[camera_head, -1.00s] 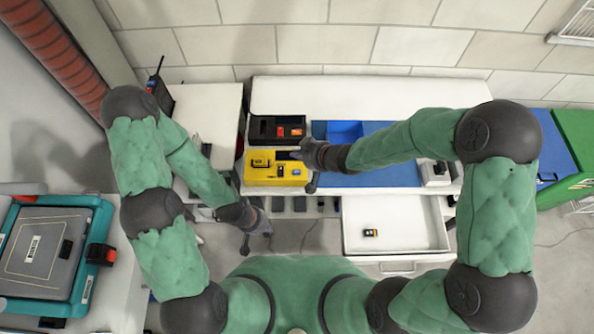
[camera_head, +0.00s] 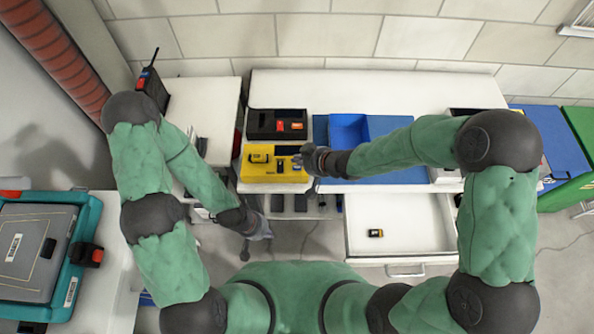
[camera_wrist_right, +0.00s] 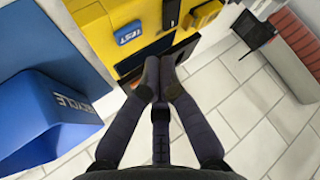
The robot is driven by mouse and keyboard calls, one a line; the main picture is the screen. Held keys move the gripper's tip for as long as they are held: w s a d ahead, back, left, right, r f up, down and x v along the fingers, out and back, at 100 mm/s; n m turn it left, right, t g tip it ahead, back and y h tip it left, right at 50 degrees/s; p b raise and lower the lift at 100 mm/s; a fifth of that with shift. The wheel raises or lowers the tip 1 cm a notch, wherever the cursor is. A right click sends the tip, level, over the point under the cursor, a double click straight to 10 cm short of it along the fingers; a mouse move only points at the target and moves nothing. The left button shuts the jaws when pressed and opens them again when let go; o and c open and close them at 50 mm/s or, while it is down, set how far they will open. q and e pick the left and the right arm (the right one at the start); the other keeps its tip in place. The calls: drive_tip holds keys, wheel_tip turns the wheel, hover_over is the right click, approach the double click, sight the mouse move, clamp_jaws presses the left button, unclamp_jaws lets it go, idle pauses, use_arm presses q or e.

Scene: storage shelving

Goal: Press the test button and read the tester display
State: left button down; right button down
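The yellow tester (camera_head: 258,176) lies on the white bench in the head view, with small dark parts on top. In the right wrist view the yellow tester (camera_wrist_right: 103,32) fills the top, with a blue button marked TEST (camera_wrist_right: 129,34). A dark strip runs along its near edge; I cannot read any display. My right gripper (camera_head: 301,158) is at the tester's right end. In the wrist view its fingertips (camera_wrist_right: 160,64) are together, empty, beside that dark strip and apart from the button. My left gripper (camera_head: 262,236) hangs low in front of the bench; its fingers are unclear.
A black tray (camera_head: 262,132) with red items sits behind the tester. A blue bin (camera_head: 348,131), marked RECYCLE in the wrist view (camera_wrist_right: 40,115), stands on a blue mat (camera_head: 400,176). An open white drawer (camera_head: 410,232) holds a small battery (camera_head: 375,233). A radio (camera_head: 150,88) stands at left.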

sight(299, 169)
drive_tip(key=shift+f+b, duration=0.4)
drive_tip(key=shift+f, duration=0.5)
drive_tip(key=shift+f, duration=0.1)
idle(0.7)
drive_tip(key=shift+f, duration=0.3)
drive_tip(key=shift+f+b, duration=0.4)
drive_tip(key=shift+b, duration=0.05)
idle(0.6)
drive_tip(key=shift+r, duration=0.1)
drive_tip(key=shift+r+p, duration=0.7)
drive_tip(key=shift+p, duration=0.1)
drive_tip(key=shift+r, duration=0.1)
wheel_tip(299, 169, up, 5)
drive_tip(key=p, duration=0.5)
